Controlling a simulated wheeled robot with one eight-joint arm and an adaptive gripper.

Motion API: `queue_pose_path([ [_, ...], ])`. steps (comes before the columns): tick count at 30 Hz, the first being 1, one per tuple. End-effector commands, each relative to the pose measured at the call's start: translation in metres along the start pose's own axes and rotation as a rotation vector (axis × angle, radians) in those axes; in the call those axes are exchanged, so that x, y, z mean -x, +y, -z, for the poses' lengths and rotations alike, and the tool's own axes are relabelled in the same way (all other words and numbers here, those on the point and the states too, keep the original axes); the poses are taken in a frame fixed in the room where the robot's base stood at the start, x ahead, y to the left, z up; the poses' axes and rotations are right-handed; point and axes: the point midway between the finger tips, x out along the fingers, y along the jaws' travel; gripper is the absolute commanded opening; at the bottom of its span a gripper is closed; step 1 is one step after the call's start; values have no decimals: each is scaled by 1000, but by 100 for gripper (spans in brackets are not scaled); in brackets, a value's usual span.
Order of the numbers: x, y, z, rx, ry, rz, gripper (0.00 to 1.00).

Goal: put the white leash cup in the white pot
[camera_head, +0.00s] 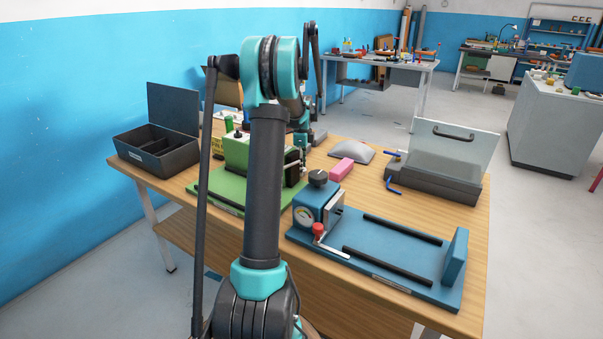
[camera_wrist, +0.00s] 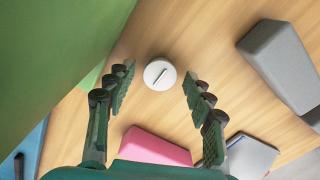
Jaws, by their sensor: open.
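A small round white object (camera_wrist: 160,74) with a dark green line across its top lies on the wooden table in the wrist view; it looks like the white leash cup, but I cannot be sure. My gripper (camera_wrist: 157,86) is open, its fingers to the left and right of this object in the picture. Nothing is between the pads that I can tell is held. In the head view my arm covers much of the spot around my gripper (camera_head: 302,142), and the white object is hidden there. I cannot pick out a white pot in either view.
A pink block (camera_head: 342,169) also shows in the wrist view (camera_wrist: 155,147). A grey domed object (camera_head: 351,151), a green fixture (camera_head: 237,152), a blue fixture (camera_head: 390,250), an open dark box (camera_head: 158,158) and a grey lidded case (camera_head: 435,178) crowd the table (camera_head: 475,215).

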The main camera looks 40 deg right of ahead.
Motion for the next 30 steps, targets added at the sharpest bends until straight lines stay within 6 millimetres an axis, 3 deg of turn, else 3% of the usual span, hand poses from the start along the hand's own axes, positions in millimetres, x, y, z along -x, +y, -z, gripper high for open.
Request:
queue_pose_path([
  [10,-10,0,0,0,0,0,53],
  [19,-10,0,0,0,0,0,17],
  [30,-8,0,0,0,0,0,14],
])
